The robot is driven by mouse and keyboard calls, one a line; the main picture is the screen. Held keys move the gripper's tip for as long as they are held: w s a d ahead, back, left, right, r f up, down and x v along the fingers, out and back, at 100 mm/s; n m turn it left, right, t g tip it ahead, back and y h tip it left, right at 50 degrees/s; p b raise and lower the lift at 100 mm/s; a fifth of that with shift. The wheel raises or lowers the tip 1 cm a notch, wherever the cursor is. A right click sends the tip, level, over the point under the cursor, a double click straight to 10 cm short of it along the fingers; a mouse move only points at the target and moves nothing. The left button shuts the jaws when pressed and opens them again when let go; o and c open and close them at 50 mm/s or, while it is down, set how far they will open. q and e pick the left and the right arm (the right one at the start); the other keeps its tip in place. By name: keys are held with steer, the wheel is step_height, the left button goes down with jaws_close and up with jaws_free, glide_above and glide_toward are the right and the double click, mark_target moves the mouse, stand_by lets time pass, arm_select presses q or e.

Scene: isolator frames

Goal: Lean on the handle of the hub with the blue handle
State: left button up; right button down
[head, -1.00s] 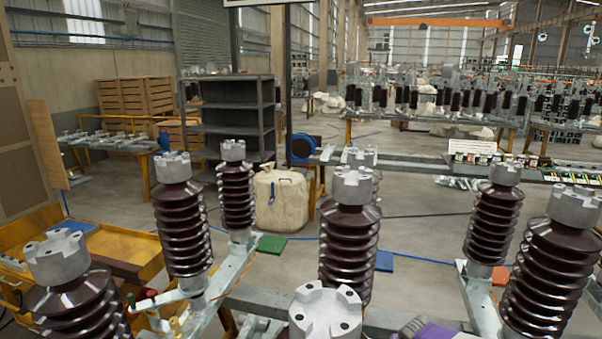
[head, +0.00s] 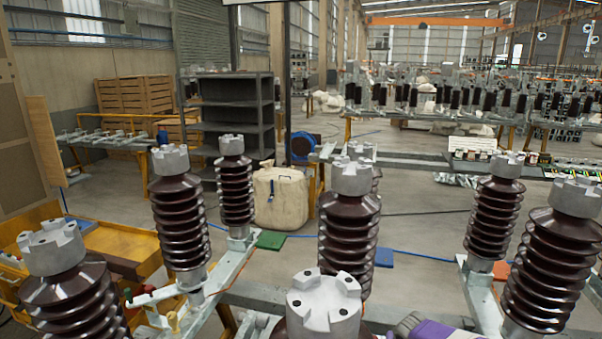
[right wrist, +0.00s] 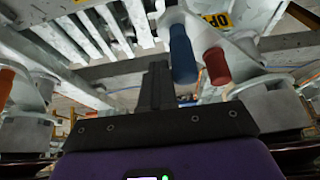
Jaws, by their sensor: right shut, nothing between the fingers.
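In the right wrist view a blue handle (right wrist: 182,54) is a rounded bar on a grey metal hub (right wrist: 174,17). A red handle (right wrist: 215,66) is close to its right, on grey metal. My right gripper (right wrist: 157,68) is shut and empty. Its dark fingers appear just left of the blue handle; I cannot tell whether they touch it. In the head view the purple and grey body of my right gripper (head: 430,328) shows at the bottom edge, its fingers out of sight. I cannot make out the blue handle in the head view. My left gripper is not in view.
Tall brown ribbed insulators with grey caps stand close around, including one (head: 348,230) in the middle and one (head: 323,304) in front. A grey steel beam (head: 270,300) runs between them.

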steer(key=shift+a, duration=0.6)
steer(key=shift+d, duration=0.1)
steer(key=shift+w+d+p, duration=0.55)
steer(key=shift+w+d, duration=0.05)
steer(key=shift+d, duration=0.2)
steer(key=shift+d+r, duration=0.1)
steer(key=shift+d, duration=0.05)
step_height(320, 180, up, 9)
steer(key=p, duration=0.5)
